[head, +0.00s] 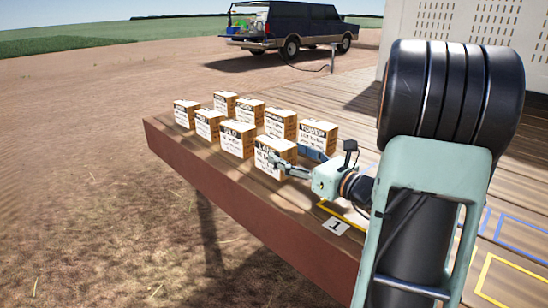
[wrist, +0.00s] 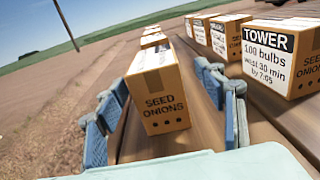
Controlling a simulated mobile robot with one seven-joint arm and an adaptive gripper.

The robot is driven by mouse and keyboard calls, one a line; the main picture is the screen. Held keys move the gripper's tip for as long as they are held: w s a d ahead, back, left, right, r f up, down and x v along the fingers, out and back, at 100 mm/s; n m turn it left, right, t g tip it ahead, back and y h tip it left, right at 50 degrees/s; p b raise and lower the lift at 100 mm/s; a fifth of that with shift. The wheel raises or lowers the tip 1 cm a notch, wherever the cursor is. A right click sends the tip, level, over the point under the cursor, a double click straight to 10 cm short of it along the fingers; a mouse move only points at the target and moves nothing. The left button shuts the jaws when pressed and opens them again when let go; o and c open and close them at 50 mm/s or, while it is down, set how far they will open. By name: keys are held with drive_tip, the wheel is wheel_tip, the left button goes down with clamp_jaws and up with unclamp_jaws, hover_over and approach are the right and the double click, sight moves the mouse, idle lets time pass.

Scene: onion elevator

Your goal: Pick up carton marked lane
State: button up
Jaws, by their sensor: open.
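The nearest carton in the front row (head: 270,149) is a brown box with a white label. Its label is too small to read surely in the head view, so I cannot confirm that it says lane. In the wrist view a carton (wrist: 157,92) shows a side printed "SEED ONIONS", and its own name label is out of sight. My gripper (head: 292,160) is open at this carton. In the wrist view its blue-padded fingers stand to the left and right of the carton, with visible gaps. I cannot tell whether either finger touches it.
The carton labelled TOWER (wrist: 285,55) stands close to the right finger. Several more cartons (head: 237,138) stand in two rows on the wooden deck (head: 190,148). The deck's front edge drops to dirt. A number 1 marker (head: 335,226) lies nearby.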

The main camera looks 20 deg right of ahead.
drive_tip(key=shift+a+x, duration=0.15)
drive_tip(key=shift+x, duration=1.2)
drive_tip(key=shift+a+x, duration=0.1)
drive_tip(key=shift+x, duration=1.25)
drive_tip(key=shift+s, duration=0.1)
drive_tip(key=c, duration=1.7)
